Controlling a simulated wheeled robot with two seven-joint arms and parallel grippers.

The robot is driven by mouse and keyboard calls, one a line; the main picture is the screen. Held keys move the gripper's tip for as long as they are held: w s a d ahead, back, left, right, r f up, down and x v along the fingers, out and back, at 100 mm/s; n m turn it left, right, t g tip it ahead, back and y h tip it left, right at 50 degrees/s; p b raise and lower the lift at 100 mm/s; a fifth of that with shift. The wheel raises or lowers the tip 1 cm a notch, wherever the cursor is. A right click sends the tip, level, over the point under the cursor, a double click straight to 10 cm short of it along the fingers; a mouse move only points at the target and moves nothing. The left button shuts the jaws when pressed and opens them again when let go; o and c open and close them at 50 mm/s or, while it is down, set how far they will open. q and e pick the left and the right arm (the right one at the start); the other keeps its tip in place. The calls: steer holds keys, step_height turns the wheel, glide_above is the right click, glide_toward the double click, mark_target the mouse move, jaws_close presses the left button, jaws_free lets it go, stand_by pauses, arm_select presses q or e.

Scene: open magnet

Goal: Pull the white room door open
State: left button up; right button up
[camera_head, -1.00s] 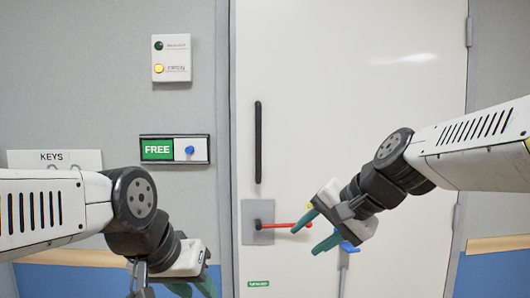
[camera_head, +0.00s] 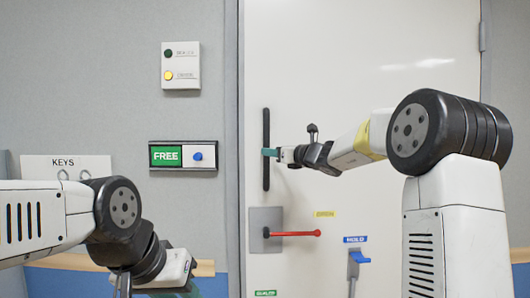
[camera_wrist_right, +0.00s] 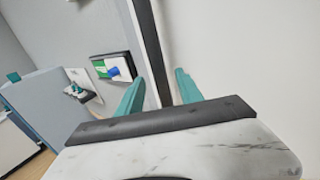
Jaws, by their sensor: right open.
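The white door (camera_head: 400,120) fills the right half of the head view and looks closed in its frame. A long black vertical handle (camera_head: 266,178) is on its left side. My right gripper (camera_head: 270,152) is at the handle's middle. In the right wrist view its teal fingers (camera_wrist_right: 160,82) are apart, with the black handle (camera_wrist_right: 150,45) running between them. I cannot tell whether either finger touches it. A red lever (camera_head: 295,233) on a grey plate lies horizontal below the handle. My left gripper (camera_head: 190,288) is low at the left, its fingers mostly cut off by the frame edge.
Left of the door, the grey wall carries a panel with a lit yellow lamp (camera_head: 181,66) and a green FREE sign with a blue knob (camera_head: 183,155). A KEYS board (camera_head: 66,167) is farther left. A blue-topped lever (camera_head: 358,257) sits on the door, right of the red lever.

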steer(key=shift+x, duration=2.25)
jaws_close()
